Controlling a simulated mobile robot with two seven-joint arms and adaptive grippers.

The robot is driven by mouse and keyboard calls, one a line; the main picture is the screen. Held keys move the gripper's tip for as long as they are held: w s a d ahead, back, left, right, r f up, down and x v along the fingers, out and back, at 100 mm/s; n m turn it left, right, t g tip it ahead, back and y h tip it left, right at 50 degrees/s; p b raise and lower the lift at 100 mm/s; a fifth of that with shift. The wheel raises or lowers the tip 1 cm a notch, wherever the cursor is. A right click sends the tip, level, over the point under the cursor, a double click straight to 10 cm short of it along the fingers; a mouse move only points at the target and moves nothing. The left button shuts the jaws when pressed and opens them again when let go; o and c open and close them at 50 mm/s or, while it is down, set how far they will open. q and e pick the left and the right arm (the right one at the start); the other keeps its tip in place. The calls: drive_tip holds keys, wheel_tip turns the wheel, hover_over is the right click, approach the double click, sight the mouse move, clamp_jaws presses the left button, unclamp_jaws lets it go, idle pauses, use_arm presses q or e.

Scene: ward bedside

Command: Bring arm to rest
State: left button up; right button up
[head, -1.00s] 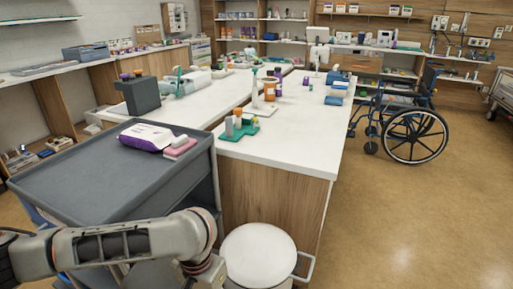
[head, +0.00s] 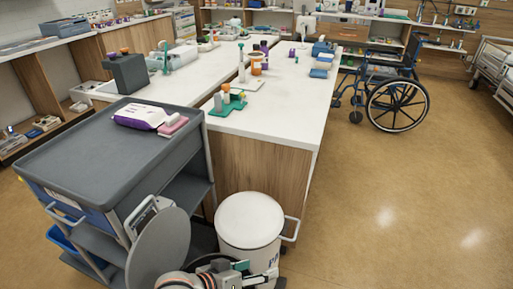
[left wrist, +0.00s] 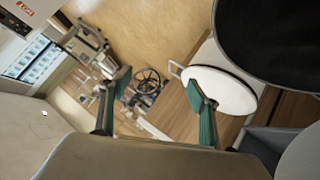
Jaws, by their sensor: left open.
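My left gripper (head: 245,275) is low at the bottom edge of the head view, in front of the white lidded bin (head: 250,222) and beside the grey cart (head: 70,150). In the left wrist view the left gripper (left wrist: 158,82) has its two green-padded fingers well apart, with nothing between them. The bin's white lid (left wrist: 225,90) shows beyond the right finger there. Part of the left arm is cut off by the bottom of the head view. My right gripper is not in view.
A purple and white pack (head: 140,116) and a pink item (head: 173,126) lie on the cart top. A white counter (head: 285,125) with several bottles and boxes stands behind the bin. A wheelchair (head: 397,105) stands at right; the floor in front of it is clear.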

use_arm(q)
drive_tip(key=s+a+f+t+y+p, duration=0.1)
drive_tip(key=s+a+f+y, duration=0.2)
drive_tip(key=s+a, duration=0.3)
drive_tip(key=s+a+f+t+y+p, duration=0.2)
drive_tip(key=s+a, duration=0.4)
drive_tip(key=a, duration=0.8)
wheel_tip(320, 180, down, 3)
drive_tip(key=shift+s+r+m+t+y, duration=0.2)
drive_tip(key=shift+m+t+y, duration=0.1)
drive_tip(key=shift+m+y, duration=0.15)
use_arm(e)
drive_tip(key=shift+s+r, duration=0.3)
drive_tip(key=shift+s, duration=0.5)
